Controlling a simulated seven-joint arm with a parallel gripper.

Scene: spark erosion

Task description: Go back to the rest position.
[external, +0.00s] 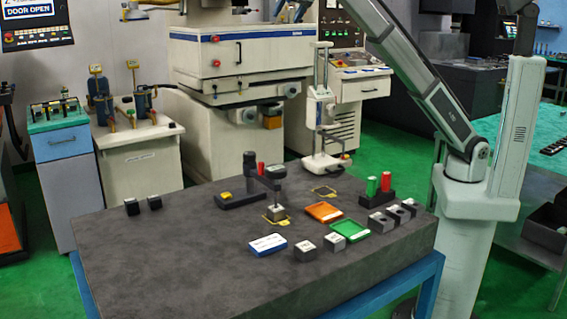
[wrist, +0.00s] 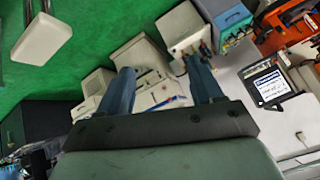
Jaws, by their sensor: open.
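My gripper (wrist: 160,68) shows in the wrist view with its two blue-grey fingers spread apart. Nothing is between them. Behind the fingers are the green floor and small-looking machines at a distance. In the external view my arm rises from its pale column at the right and leaves the picture at the top. My gripper is outside that view. The dark stone table (external: 160,245) stands below, and no part of my arm touches the things on it.
On the table are an indicator stand (external: 240,199), an orange tray (external: 324,212), a green tray (external: 349,229), a blue-white box (external: 268,245), a rack with red and green pieces (external: 377,196) and several metal blocks. The table's front left is bare. A large machine (external: 240,75) stands behind.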

